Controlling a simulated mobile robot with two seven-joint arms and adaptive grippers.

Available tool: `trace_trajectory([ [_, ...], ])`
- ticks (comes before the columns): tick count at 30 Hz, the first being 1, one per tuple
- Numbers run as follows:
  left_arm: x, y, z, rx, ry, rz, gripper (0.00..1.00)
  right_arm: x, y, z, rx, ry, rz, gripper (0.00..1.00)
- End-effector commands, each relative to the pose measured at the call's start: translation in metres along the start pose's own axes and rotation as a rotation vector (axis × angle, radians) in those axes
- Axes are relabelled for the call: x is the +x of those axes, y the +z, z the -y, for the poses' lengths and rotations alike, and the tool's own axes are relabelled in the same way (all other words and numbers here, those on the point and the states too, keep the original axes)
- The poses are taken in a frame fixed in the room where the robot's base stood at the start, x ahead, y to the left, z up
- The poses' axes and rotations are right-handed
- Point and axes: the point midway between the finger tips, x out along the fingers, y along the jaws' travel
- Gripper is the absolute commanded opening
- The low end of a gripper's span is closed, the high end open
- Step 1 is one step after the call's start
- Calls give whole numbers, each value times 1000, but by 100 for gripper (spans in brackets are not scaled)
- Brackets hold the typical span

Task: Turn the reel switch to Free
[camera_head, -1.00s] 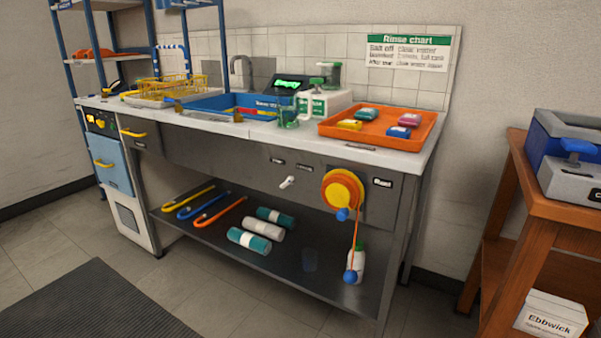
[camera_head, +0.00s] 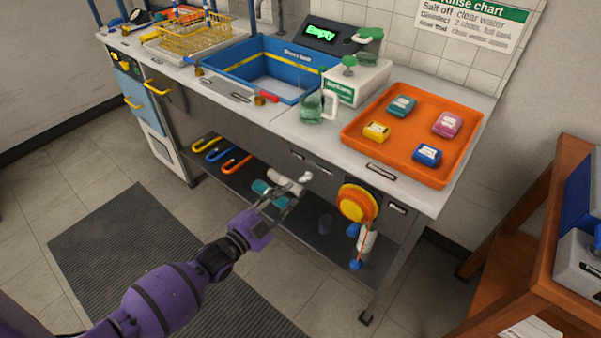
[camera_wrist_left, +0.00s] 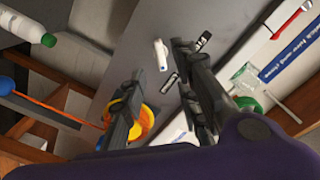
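The reel switch (camera_head: 305,176) is a small white lever on the grey front panel of the bench, below two small dark labels whose text is too small to read. It also shows in the wrist view (camera_wrist_left: 161,55), beyond and between the fingertips. The yellow and orange reel (camera_head: 357,203) hangs on the panel to its right, with an orange line and blue balls. My left gripper (camera_head: 279,201) is open and empty, in front of the panel, a little below and left of the switch, apart from it. My right gripper is not in view.
The bench top carries a blue basin (camera_head: 270,68), a green-and-white jug and an orange tray (camera_head: 413,133) with small coloured blocks. A lower shelf (camera_head: 318,238) holds hooks and rolls. A wooden table (camera_head: 515,245) stands at right.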

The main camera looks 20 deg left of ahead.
Motion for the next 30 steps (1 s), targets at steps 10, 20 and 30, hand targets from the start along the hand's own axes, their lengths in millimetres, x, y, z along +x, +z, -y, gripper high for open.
trace_trajectory([
  [10,52,-1,1,3,-3,-4,29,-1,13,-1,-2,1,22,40],
  [20,77,0,0,1,-1,-1,29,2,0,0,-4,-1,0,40],
  [30,77,0,1,1,-1,-2,12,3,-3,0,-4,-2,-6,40],
])
